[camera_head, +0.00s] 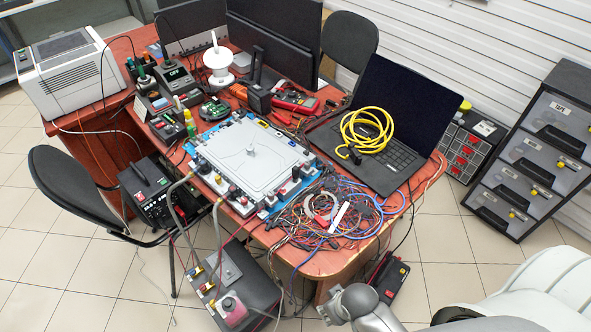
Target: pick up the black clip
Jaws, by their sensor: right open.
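A small black clip (351,155) sits at the lower left edge of a coil of yellow hose (366,130) on the open laptop (395,170). I cannot tell whether it grips the hose.
A tangle of wires (325,215) covers the table's front corner, below the laptop. A grey panel device (250,155) lies left of the laptop. Monitors (270,40) stand behind. Drawer cabinets (535,150) stand at the right, with open floor before them.

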